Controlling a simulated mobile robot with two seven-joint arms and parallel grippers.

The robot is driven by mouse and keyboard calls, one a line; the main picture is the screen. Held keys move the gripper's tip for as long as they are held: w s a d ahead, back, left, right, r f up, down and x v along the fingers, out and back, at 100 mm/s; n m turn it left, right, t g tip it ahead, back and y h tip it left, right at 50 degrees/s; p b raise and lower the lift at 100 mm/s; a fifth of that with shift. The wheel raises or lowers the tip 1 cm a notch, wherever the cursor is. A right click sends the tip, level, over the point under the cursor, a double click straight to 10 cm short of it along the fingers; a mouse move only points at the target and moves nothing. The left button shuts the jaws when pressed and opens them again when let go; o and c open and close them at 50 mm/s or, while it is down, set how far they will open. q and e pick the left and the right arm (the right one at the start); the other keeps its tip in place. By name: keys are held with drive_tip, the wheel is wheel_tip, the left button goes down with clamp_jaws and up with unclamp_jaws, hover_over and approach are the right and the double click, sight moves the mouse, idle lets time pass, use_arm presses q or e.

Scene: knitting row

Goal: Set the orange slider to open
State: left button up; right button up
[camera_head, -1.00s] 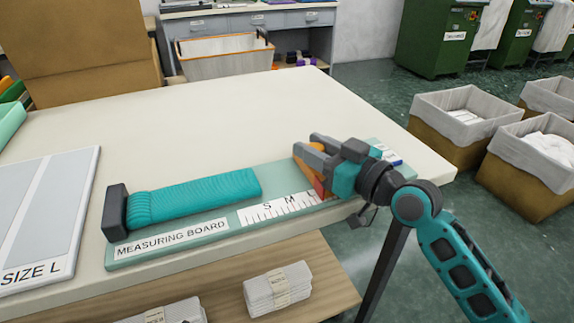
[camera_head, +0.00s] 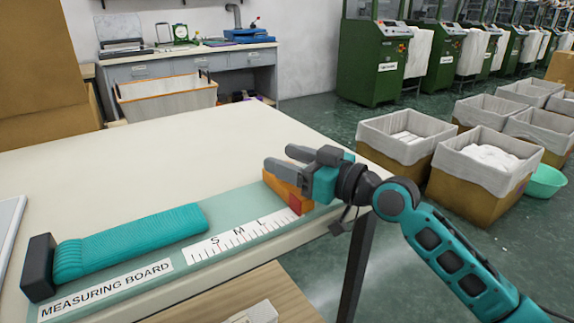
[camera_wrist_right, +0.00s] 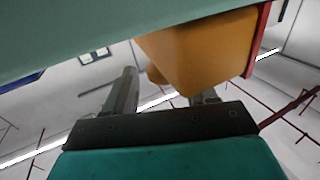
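The orange slider (camera_head: 280,190), with a red face on its front side, sits near the right end of the pale green measuring board (camera_head: 150,284). My right gripper (camera_head: 286,159) is over the slider's far side, coming from the right. In the right wrist view the slider (camera_wrist_right: 205,52) hangs in front of one finger. Whether a finger touches the slider I cannot tell. The gripper hides the board's right end. My left gripper is not in view.
A teal knitted piece (camera_head: 130,240) lies on the board, against a dark end block (camera_head: 38,267). The white table (camera_head: 130,165) is clear behind the board. A metal post (camera_head: 357,265) stands below my right arm. Lined bins (camera_head: 478,190) stand on the floor at right.

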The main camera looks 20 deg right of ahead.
drive_tip(key=shift+f, duration=0.25)
drive_tip(key=shift+s+d, duration=0.1)
drive_tip(key=shift+s, duration=0.1)
use_arm(q)
drive_tip(key=b, duration=0.1)
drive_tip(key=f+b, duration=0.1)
drive_tip(key=b, duration=0.1)
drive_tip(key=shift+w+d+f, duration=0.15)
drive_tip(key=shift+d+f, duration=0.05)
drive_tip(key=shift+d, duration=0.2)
use_arm(e)
drive_tip(key=v, duration=1.2)
drive_tip(key=shift+s+d, duration=0.2)
drive_tip(key=shift+r, duration=0.15)
